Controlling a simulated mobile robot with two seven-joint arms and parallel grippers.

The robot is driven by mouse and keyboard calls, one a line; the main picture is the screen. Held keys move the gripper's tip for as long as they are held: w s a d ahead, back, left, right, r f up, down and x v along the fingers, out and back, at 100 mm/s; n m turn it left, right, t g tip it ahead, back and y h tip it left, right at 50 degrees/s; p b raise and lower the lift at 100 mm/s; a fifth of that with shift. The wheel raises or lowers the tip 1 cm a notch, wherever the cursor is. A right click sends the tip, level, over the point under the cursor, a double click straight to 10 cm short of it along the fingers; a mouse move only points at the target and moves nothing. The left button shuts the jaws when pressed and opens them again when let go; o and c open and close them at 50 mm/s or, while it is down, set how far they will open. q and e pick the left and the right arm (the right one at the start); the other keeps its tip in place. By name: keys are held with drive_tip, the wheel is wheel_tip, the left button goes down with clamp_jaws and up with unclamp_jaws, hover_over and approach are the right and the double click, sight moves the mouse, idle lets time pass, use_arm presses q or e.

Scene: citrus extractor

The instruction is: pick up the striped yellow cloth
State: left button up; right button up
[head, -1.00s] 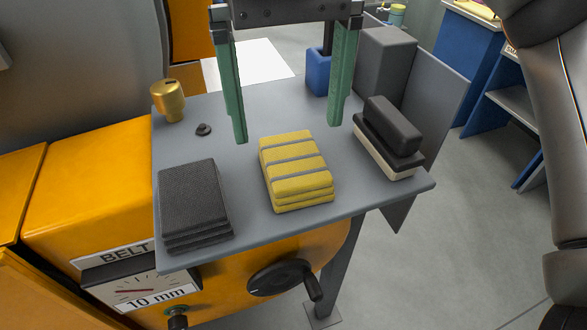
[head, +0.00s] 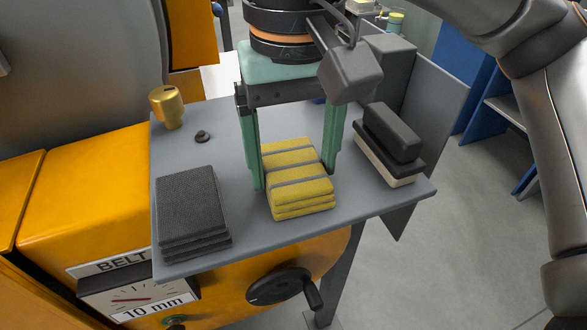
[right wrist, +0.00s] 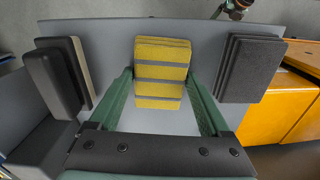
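The striped yellow cloth (head: 300,187) lies folded on the grey shelf (head: 205,262), yellow with grey stripes. It also shows in the right wrist view (right wrist: 162,72), in front of the fingers. My right gripper (head: 295,180) is open, with one green finger to the left of the cloth and the other to its right.
A stack of dark grey cloths (head: 193,213) lies to the left of the yellow one. A black brush with pale bristles (head: 388,150) lies to the right. A brass piece (head: 167,106) and a small dark knob (head: 202,137) stand at the back left. A grey panel (head: 437,110) edges the right side.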

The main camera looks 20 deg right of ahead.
sight(297, 164)
drive_tip(key=c, duration=0.7)
drive_tip(key=shift+r, duration=0.6)
drive_tip(key=r, duration=0.2)
drive_tip(key=shift+w+d+r+p, duration=0.1)
drive_tip(key=shift+d+r+p, duration=0.2)
drive_tip(key=shift+r, duration=0.1)
drive_tip(key=w+d+r+p, duration=0.2)
drive_tip(key=d+r, duration=0.2)
drive_tip(key=d, duration=0.2)
drive_tip(key=w+d+r+p, duration=0.2)
drive_tip(key=d+r+p, duration=0.1)
drive_tip(key=d+r, duration=0.2)
drive_tip(key=shift+w+d, duration=0.35)
drive_tip(key=shift+d, duration=0.45)
